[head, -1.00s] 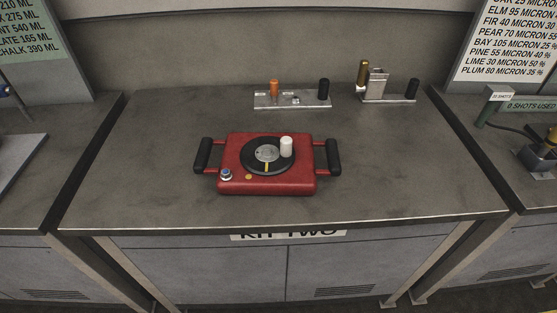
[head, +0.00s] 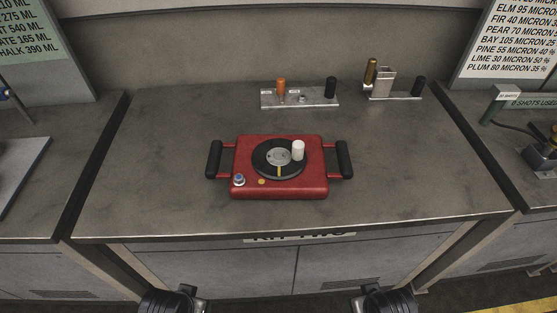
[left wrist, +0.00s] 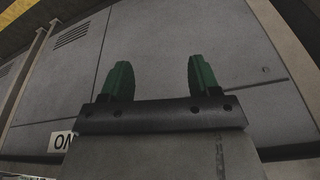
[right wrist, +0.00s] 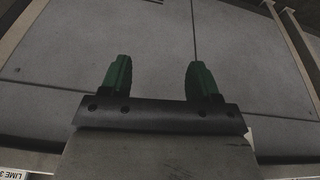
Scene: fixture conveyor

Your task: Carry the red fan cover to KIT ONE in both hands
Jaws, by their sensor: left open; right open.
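The red fan cover (head: 312,188) lies flat on the grey bench marked KIT TWO (head: 300,237). It has a black handle at its left (head: 214,160) and one at its right (head: 345,160). A dark disc with a white knob, a blue button and a small orange button are on its top. My left gripper (left wrist: 158,80) is open and empty in the left wrist view, facing the cabinet front. My right gripper (right wrist: 160,78) is open and empty, also facing the cabinet front. In the head view both my arms show at the bottom edge, apart from the cover.
A metal plate (head: 312,102) with an orange peg and a black peg stands at the back of the bench. A second fixture (head: 395,96) with a brass cylinder is to its right. Side benches flank this one. The bench around the cover is clear.

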